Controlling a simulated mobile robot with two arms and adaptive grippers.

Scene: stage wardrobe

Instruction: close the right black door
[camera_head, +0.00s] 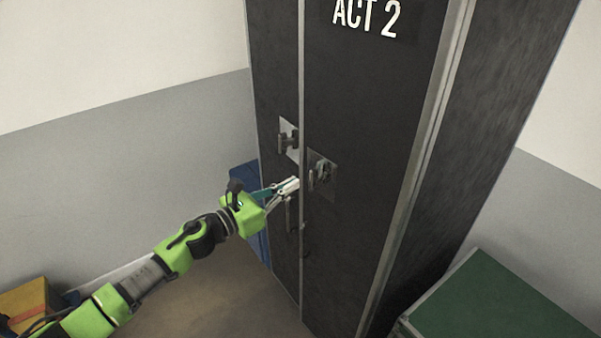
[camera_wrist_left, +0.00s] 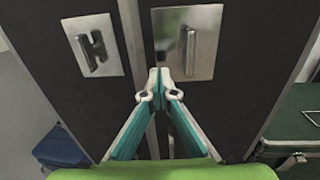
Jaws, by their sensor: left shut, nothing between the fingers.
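The right black door (camera_head: 365,120) carries the white lettering "ACT 2" and a metal latch plate with a handle (camera_head: 321,174). It stands next to the left black door (camera_head: 275,90), with a pale metal strip along the seam, and looks about flush with it; a small gap cannot be ruled out. My left gripper (camera_head: 294,185) is shut and empty, its tips at the seam just left of the right door's handle. In the left wrist view the closed tips (camera_wrist_left: 160,76) lie just below the right door's plate (camera_wrist_left: 187,42); contact is unclear. My right gripper is not shown.
A green-topped case (camera_head: 500,305) stands at the lower right beside the wardrobe. A blue object (camera_head: 245,178) sits behind my left gripper by the wall. A yellow-orange box (camera_head: 25,300) is at the lower left. The floor (camera_head: 215,300) before the doors looks clear.

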